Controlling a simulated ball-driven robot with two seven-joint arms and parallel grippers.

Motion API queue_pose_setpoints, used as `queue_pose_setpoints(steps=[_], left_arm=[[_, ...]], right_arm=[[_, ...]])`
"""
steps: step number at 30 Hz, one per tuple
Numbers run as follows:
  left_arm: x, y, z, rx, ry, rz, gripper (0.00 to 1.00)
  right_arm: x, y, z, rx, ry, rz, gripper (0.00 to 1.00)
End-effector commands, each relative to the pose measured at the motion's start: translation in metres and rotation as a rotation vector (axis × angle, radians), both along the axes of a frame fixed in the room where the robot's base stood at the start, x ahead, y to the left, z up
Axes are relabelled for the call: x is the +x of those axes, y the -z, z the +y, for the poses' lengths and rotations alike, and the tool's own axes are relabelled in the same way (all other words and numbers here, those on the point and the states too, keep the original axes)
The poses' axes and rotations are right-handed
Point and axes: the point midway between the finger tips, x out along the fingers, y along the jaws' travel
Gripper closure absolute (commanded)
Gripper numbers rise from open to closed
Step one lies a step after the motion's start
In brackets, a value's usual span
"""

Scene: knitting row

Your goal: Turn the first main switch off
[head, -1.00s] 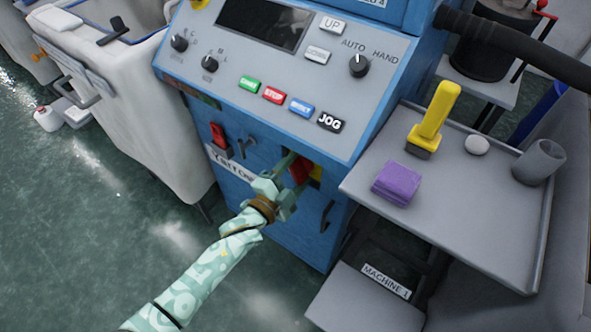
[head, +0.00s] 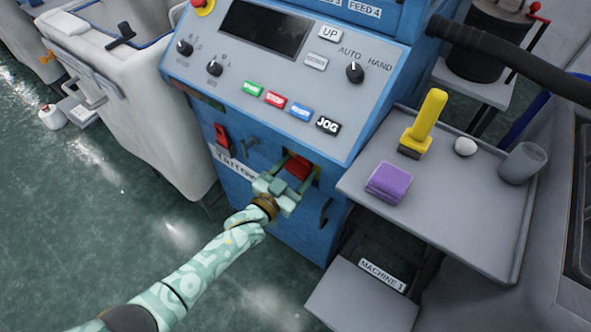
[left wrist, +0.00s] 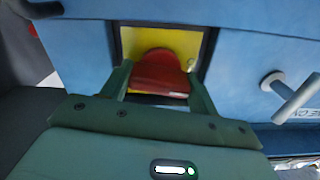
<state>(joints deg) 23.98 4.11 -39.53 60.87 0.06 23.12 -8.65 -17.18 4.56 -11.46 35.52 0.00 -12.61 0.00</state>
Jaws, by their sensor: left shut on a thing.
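The main switch is a red handle (head: 297,167) on a yellow plate, set in the lower blue front of the machine. In the left wrist view the red handle (left wrist: 161,74) sits in front of the yellow plate (left wrist: 190,42) inside a dark frame. My left gripper (head: 284,182) is at the switch, with its two fingers on either side of the red handle and shut on it. The gripper (left wrist: 160,88) also shows in the left wrist view, and its fingers hide the handle's edges. My right gripper is not in view.
A blue machine (head: 180,110) carries a sloped grey control panel with buttons and knobs. Another red part (head: 222,136) is left of the switch. A grey side table (head: 440,215) holds a purple block (head: 388,182), a yellow-handled tool (head: 424,123) and a grey cup. A white bin stands left.

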Motion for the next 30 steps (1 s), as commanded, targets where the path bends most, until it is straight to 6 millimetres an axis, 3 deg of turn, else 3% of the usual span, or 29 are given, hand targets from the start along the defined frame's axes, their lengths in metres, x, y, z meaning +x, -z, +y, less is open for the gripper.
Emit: queue_pose_setpoints(steps=[12, 27, 28, 29, 30], left_arm=[[-0.0007, 0.0016, 0.0004, -0.132, 0.0, 0.101, 0.63], [-0.0008, 0.002, 0.0003, -0.148, -0.001, 0.112, 0.63], [-0.0008, 0.002, 0.0003, -0.148, -0.001, 0.112, 0.37], [-0.0008, 0.002, 0.0003, -0.148, -0.001, 0.112, 0.31], [-0.0008, 0.0018, 0.0003, -0.149, 0.0, 0.112, 0.31]], right_arm=[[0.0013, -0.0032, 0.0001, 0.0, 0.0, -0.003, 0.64], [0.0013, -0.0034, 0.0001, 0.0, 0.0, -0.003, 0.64], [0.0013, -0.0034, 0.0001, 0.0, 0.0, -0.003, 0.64], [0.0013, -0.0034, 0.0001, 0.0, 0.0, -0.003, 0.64], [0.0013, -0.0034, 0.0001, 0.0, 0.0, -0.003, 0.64]])
